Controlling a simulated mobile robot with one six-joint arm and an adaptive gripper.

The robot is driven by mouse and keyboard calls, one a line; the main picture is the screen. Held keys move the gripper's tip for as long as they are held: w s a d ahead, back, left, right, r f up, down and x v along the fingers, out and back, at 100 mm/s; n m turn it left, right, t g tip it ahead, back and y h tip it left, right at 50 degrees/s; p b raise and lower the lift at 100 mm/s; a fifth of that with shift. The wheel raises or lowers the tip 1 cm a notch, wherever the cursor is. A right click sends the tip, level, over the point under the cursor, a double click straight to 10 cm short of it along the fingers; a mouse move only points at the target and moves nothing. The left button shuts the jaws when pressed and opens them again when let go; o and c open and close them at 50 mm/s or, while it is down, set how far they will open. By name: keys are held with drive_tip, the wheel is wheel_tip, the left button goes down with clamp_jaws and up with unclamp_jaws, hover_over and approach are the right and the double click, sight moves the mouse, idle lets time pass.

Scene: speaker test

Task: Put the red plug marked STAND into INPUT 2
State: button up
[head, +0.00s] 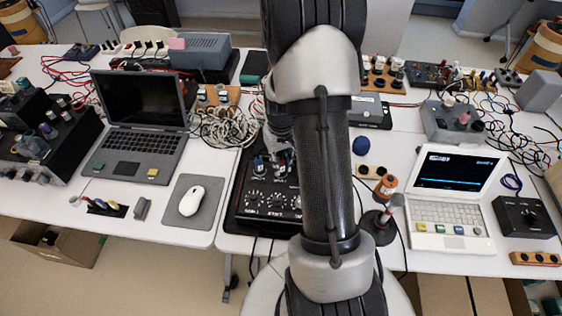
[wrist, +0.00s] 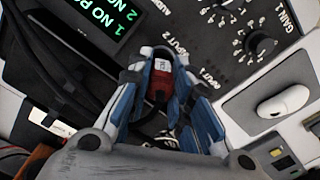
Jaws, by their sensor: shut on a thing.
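My gripper (wrist: 160,62) is shut on a red plug (wrist: 159,84) with a small white label, whose lettering is too small to read. In the wrist view the plug is over the black panel (wrist: 213,47), close beside the printed INPUT 2 label (wrist: 181,47). INPUT 1 (wrist: 209,77) is printed to its lower right. The plug's tip and the socket are hidden by the plug and fingers, so I cannot tell whether it is inserted. In the head view the black device (head: 240,212) stands on the table and my arm covers its right side.
A lit green screen (wrist: 100,22) is at the upper left of the wrist view. A mouse (head: 191,200) on a grey pad and a laptop (head: 137,148) are left of the device. Coiled cables (head: 222,127) lie behind it. A soldering stand (head: 378,226) and white laptop (head: 449,187) are to the right.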

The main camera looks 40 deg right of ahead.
sight(281, 159)
drive_tip(key=shift+f, duration=0.25)
idle(0.3)
drive_tip(key=o, duration=1)
drive_tip(key=shift+c, duration=0.2)
wheel_tip(281, 159, up, 12)
drive_tip(key=shift+r, duration=0.1)
